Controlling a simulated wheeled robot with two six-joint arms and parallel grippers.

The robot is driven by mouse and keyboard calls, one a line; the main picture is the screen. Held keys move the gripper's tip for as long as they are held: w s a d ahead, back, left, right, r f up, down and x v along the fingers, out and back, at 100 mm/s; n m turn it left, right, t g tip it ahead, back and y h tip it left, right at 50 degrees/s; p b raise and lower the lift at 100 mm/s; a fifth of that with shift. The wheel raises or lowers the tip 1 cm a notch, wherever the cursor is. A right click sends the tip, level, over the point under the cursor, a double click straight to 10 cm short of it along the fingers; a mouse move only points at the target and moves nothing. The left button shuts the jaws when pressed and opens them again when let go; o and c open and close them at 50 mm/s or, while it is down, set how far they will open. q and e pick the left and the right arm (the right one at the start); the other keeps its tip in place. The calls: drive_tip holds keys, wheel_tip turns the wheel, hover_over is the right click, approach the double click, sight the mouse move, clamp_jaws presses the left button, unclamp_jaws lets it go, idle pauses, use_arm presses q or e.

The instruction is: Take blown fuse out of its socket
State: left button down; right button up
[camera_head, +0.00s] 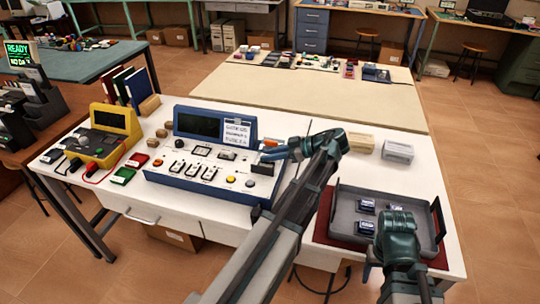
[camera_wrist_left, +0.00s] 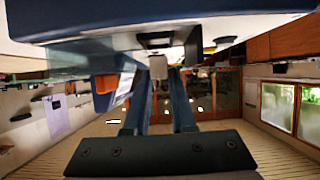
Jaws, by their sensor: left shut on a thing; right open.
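A blue console (camera_head: 180,183) with a screen, a paper label, several switches and knobs stands on the white table. My left gripper (camera_head: 267,154) reaches the right side of this console. In the left wrist view, my left gripper (camera_wrist_left: 158,80) is shut on a small pale block, seemingly the fuse (camera_wrist_left: 158,66). The block's far end is against or very close to a dark socket (camera_wrist_left: 156,41) on the console; I cannot tell whether it is still seated. My right gripper (camera_head: 385,258) is open over the grey tray (camera_head: 343,205); its fingertips are mostly hidden.
The grey tray holds several small dark-and-white parts (camera_head: 366,206). Two pale boxes (camera_head: 398,151) stand behind it. A beige table (camera_head: 320,90) stands behind.

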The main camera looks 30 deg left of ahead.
use_arm(q)
drive_tip(key=shift+r+p, duration=0.55)
drive_tip(key=shift+r, duration=0.4)
drive_tip(key=s+d, duration=0.1)
drive_tip(key=s, duration=0.4)
drive_tip(key=s+d, duration=0.1)
drive_tip(key=s, duration=0.4)
drive_tip(key=s+d+r+p, duration=0.1)
drive_tip(key=s, duration=0.4)
drive_tip(key=shift+s+d, duration=0.15)
drive_tip(key=shift+s, duration=0.2)
